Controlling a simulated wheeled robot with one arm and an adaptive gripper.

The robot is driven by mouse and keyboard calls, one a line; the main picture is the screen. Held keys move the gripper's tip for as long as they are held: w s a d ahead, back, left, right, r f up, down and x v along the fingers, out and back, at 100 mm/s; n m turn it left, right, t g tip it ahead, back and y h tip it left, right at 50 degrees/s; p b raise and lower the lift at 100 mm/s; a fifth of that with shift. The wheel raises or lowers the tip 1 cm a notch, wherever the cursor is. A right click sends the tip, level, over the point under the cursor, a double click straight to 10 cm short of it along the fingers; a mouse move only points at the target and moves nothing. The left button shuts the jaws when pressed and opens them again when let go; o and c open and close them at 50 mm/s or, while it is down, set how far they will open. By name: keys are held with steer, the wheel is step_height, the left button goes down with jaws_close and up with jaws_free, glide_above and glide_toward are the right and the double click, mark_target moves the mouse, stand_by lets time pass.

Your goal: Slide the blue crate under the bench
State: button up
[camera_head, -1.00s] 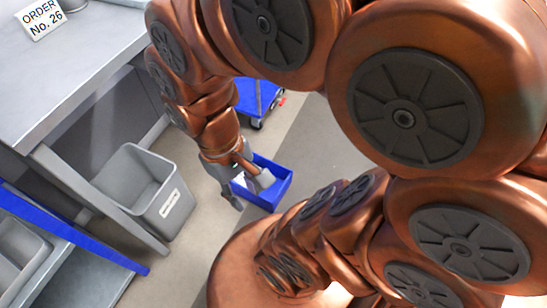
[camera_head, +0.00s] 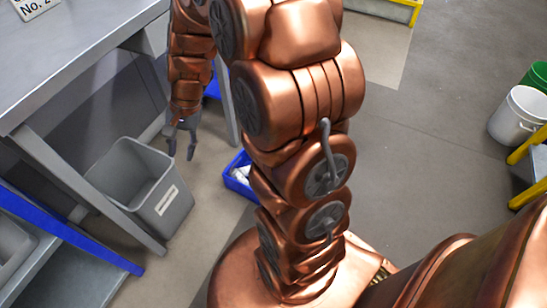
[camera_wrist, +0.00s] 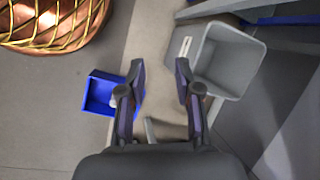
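The blue crate (camera_head: 235,177) stands on the floor to the right of the grey bin, partly hidden behind my arm in the head view. Something whitish lies inside it. In the wrist view the crate (camera_wrist: 92,96) is to the left of my gripper, partly covered by the left finger. My gripper (camera_head: 181,153) hangs above the floor between the bin and the crate, apart from both. Its fingers (camera_wrist: 160,72) are spread with nothing between them. The grey bench (camera_head: 85,50) runs along the left, with its open underside and legs visible.
A grey bin (camera_head: 150,190) with a white label stands by the bench leg. A blue bar (camera_head: 70,235) crosses the lower left. Open floor (camera_head: 410,130) lies to the right. A white bucket (camera_head: 520,115) and yellow frame parts are at the far right.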

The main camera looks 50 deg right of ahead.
steer(key=w+d+f+m+t+b, duration=0.25)
steer(key=w+d+f+m, duration=0.4)
steer(key=d+f, duration=0.4)
steer(key=w+d+f+m+t+b, duration=0.25)
steer(key=w+d+f+m, duration=0.45)
steer(key=f, duration=0.6)
steer(key=s+d+f+m+h+b, duration=0.1)
steer(key=s+d+f+m+b, duration=0.1)
steer(key=d+f, duration=0.5)
steer(key=s+d+f+m+h+b, duration=0.1)
steer(key=s+d+f+m, duration=0.2)
steer(key=d+f, duration=0.4)
steer(key=s+d+f+m+h+b, duration=0.1)
steer(key=s+d+f+m+b, duration=0.1)
steer(key=d+f, duration=0.6)
steer(key=shift+s+f+m+h+b, duration=0.1)
steer(key=shift+s+f+m, duration=0.1)
steer(key=shift+f+m, duration=0.4)
steer(key=shift+s+f+m+h+b, duration=0.1)
steer(key=shift+s+f+m, duration=0.15)
steer(key=shift+f, duration=0.6)
steer(key=shift+s+f+m+h+b, duration=0.1)
steer(key=shift+s+f+m, duration=0.05)
steer(key=shift+f+m, duration=0.45)
steer(key=shift+f, duration=0.1)
steer(key=shift+f, duration=0.1)
